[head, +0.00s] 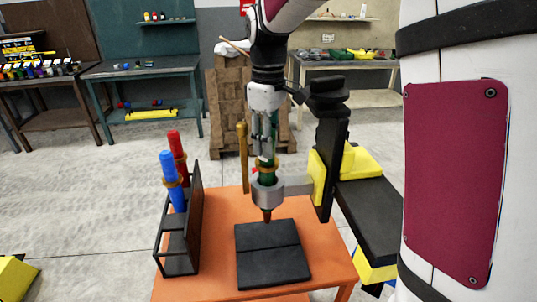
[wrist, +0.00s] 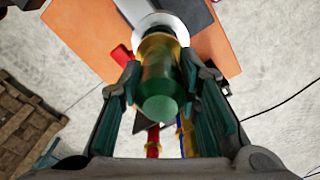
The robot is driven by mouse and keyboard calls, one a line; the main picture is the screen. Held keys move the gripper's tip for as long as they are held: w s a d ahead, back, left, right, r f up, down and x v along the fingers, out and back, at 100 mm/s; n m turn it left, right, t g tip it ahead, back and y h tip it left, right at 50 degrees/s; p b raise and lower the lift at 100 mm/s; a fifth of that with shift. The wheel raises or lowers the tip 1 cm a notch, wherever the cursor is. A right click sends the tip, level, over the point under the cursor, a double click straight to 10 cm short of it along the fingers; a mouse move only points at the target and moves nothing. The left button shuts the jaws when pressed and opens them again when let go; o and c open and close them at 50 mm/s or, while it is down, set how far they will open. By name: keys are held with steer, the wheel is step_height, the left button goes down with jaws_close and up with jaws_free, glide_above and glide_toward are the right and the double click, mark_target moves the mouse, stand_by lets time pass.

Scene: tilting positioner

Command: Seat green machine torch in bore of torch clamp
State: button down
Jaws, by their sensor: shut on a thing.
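The green machine torch (head: 265,157) is upright, its copper tip (head: 267,215) showing below the torch clamp's grey ring (head: 268,190). The torch body passes down into the ring's bore. Its brass collar (head: 266,168) is just above the ring; I cannot tell whether they touch. My gripper (head: 264,138) is shut on the torch's upper part, above the collar. In the wrist view, the green end of the torch (wrist: 160,82) is between both fingers (wrist: 163,95), and the pale clamp ring (wrist: 164,22) lies beyond it. The bore's inside is hidden.
A black rack (head: 190,225) holds a blue torch (head: 169,175) and a red torch (head: 177,150) at left on the orange table (head: 215,215). A black plate (head: 272,252) lies below the clamp. A brass rod (head: 242,155) stands left of the torch; a black post (head: 330,160) stands right.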

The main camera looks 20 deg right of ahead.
mark_target(267, 181)
steer(key=shift+f+p, duration=0.3)
steer(key=shift+f, duration=1.85)
steer(key=c, duration=1.2)
jaws_free()
